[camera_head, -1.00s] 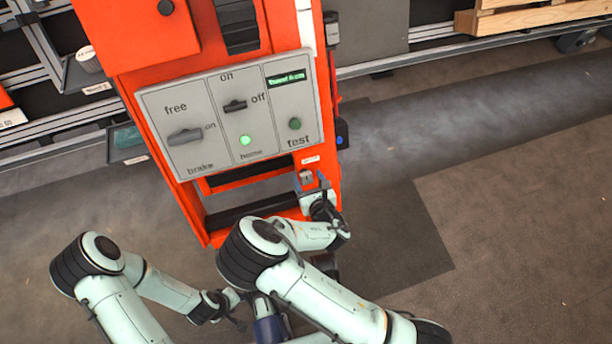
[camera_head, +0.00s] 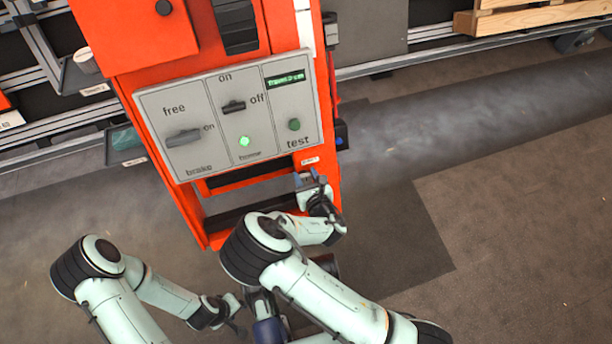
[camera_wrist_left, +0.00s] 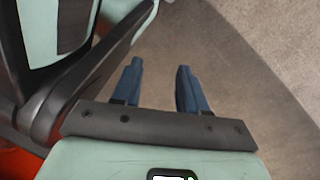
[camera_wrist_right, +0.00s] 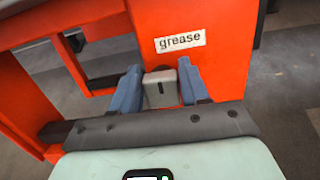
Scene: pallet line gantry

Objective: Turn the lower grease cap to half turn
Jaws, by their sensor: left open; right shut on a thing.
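The grease cap (camera_wrist_right: 161,90) is a small light-grey block with a dark upright mark on its face. It sits on the orange post under a white "grease" label (camera_wrist_right: 180,41). My right gripper (camera_wrist_right: 161,76) is shut on the cap, with one blue finger on each side. In the head view my right gripper (camera_head: 314,184) is at the lower right of the orange frame, and the cap is mostly hidden there. My left gripper (camera_wrist_left: 160,68) is open and empty, with bare floor beyond its fingers.
A grey panel (camera_head: 215,140) with "free/brake", "on/off" and "test" controls is on the orange frame (camera_head: 195,212) above my right gripper. A green light (camera_head: 244,141) is lit on it. A wooden pallet (camera_head: 530,18) is at the back right. The floor at right is clear.

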